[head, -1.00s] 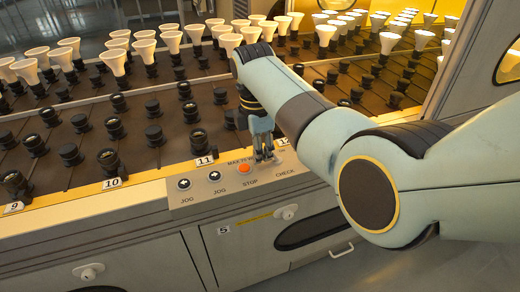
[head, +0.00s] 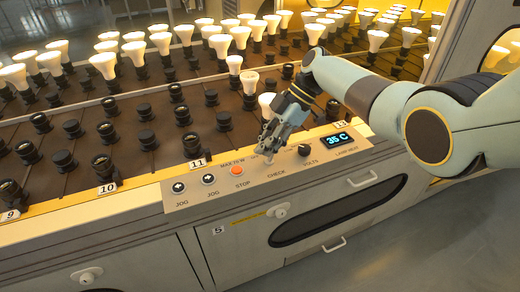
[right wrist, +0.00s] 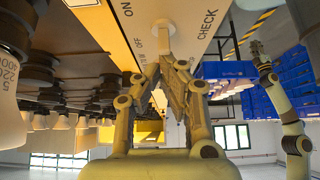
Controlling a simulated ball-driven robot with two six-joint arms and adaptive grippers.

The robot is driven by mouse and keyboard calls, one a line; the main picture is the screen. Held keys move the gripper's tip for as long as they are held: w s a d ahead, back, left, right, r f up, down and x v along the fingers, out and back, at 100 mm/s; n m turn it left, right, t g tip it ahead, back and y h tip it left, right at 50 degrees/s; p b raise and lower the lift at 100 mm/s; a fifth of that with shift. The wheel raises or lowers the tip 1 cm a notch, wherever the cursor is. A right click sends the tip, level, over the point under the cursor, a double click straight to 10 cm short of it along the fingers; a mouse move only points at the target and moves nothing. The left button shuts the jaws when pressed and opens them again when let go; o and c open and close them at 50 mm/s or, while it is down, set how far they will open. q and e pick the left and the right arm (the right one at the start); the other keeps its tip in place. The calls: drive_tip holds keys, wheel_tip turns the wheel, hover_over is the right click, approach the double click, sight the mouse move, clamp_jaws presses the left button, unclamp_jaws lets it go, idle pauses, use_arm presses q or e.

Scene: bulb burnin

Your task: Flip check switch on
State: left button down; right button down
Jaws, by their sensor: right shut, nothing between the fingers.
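The check switch shows in the right wrist view as a pale lever (right wrist: 161,27) beside the printed ON, OFF and CHECK words. In the head view my right gripper (head: 268,140) covers it, above the CHECK label on the control panel (head: 215,193). My right gripper (right wrist: 167,68) is shut and empty, its fingertips close to the lever; I cannot tell whether they touch it. The lever's on or off position is unclear. A pale arm, likely my left, shows at the right of the wrist view, its gripper end (right wrist: 257,50) small and unclear.
The panel also carries two black jog buttons (head: 179,187), an orange stop button (head: 237,170), a volts knob (head: 305,150) and a display reading 35 C (head: 338,140). Rows of sockets (head: 101,166) and glowing bulbs (head: 103,66) fill the rack behind. Floor in front is clear.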

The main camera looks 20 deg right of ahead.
drive_tip(key=shift+r, duration=0.15)
drive_tip(key=shift+r+p, duration=0.75)
